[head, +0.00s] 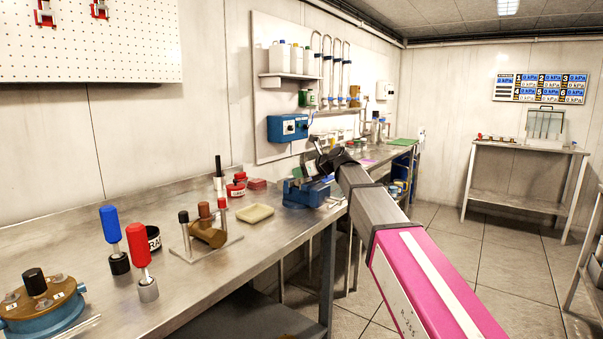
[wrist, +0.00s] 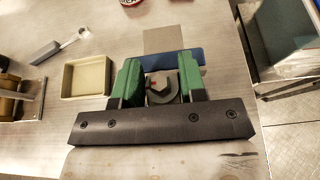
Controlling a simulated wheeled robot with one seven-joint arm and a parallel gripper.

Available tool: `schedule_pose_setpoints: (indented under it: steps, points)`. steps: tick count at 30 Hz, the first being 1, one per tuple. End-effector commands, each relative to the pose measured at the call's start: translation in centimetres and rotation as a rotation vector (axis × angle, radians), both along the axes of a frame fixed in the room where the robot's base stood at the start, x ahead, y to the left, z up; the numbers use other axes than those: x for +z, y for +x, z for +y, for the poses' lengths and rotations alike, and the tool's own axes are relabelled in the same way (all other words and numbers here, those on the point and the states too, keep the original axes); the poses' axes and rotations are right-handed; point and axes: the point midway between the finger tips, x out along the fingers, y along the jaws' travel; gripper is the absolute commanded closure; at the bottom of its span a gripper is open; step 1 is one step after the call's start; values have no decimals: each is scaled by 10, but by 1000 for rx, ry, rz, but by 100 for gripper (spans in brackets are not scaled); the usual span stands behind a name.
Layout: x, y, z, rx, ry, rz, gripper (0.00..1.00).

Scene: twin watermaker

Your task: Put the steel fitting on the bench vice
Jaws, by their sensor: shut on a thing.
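My gripper (wrist: 158,86) shows in the wrist view with its two green fingers on either side of the grey steel fitting (wrist: 163,88), and it is shut on it. The fitting looks hexagonal with a rounded opening; its lower part is hidden. The blue bench vice (wrist: 188,60) shows just beyond and between the fingers, partly covered by them. In the head view the blue bench vice (head: 305,194) stands near the bench's front edge, and my gripper (head: 314,168) is right over it. Whether the fitting touches the vice I cannot tell.
A beige tray (head: 255,214) lies left of the vice on the steel bench (head: 190,272). A brown fitting on a stand (head: 208,234) and red and blue handled tools (head: 140,246) stand nearer. A blue box (head: 288,128) hangs on the wall behind. The floor lies to the right.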

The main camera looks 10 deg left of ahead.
Motion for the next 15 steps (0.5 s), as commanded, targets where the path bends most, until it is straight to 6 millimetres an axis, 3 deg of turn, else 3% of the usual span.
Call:
schedule_pose_setpoints:
  steps: [8,9,11,15]
  points:
    - [-1,0,0,0,1,0,96]
    - [-2,0,0,0,0,0,55]
    - [-1,0,0,0,0,0,36]
    - [-1,0,0,0,0,0,36]
